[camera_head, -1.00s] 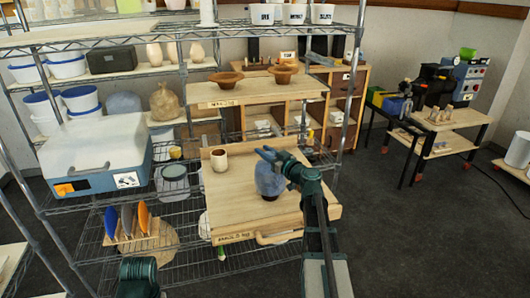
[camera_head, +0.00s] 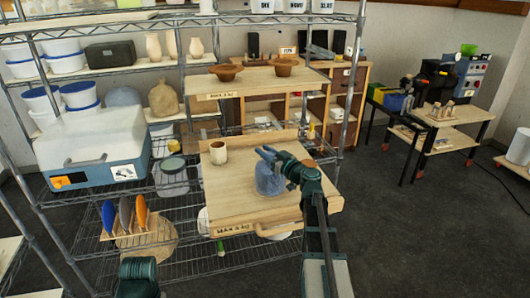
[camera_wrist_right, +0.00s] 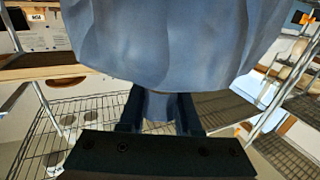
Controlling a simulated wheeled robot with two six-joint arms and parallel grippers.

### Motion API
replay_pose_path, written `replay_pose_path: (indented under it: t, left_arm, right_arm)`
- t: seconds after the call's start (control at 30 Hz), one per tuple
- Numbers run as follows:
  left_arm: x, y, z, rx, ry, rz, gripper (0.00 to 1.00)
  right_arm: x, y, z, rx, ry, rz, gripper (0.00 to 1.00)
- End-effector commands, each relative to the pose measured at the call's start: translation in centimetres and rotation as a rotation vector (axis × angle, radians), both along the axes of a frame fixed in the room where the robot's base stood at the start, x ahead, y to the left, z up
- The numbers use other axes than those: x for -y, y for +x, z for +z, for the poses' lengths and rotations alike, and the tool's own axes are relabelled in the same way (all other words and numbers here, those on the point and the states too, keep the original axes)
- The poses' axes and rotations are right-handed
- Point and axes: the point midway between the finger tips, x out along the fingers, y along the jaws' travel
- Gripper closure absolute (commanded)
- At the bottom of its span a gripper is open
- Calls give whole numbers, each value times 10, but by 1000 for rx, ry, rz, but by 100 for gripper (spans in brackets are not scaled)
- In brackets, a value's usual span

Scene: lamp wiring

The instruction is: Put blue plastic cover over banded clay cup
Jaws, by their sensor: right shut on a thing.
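The blue plastic cover (camera_head: 270,180) hangs mouth down from my right gripper (camera_head: 266,156), low at the wooden board (camera_head: 230,205). My right gripper is shut on its top. In the right wrist view the cover (camera_wrist_right: 170,45) fills the upper middle, with its neck between the gripper fingers (camera_wrist_right: 160,108). A pale clay cup (camera_head: 218,153) stands upright and uncovered at the board's back left, apart from the cover; I cannot make out a clear band on it. What is under the cover is hidden. My left gripper is out of view.
A shelf with two brown bowls (camera_head: 226,71) is behind and above. A cool box (camera_head: 95,155) and a holder with coloured upright pieces (camera_head: 125,218) are left. The board's front left is clear.

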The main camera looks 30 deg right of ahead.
Motion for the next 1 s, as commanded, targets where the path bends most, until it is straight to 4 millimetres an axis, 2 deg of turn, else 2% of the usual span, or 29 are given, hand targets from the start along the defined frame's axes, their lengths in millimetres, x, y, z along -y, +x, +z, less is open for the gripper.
replay_pose_path:
  t: [0.47, 0.5, 0.67, 1.0]
  left_arm:
    - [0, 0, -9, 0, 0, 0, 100]
    - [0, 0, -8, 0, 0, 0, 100]
    - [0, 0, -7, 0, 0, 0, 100]
    - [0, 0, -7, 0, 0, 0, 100]
  right_arm:
    - [0, 0, -9, 0, 0, 0, 100]
    - [0, 0, -7, 0, 0, 0, 61]
    - [0, 0, -7, 0, 0, 0, 33]
    - [0, -4, -7, 0, 0, -1, 33]
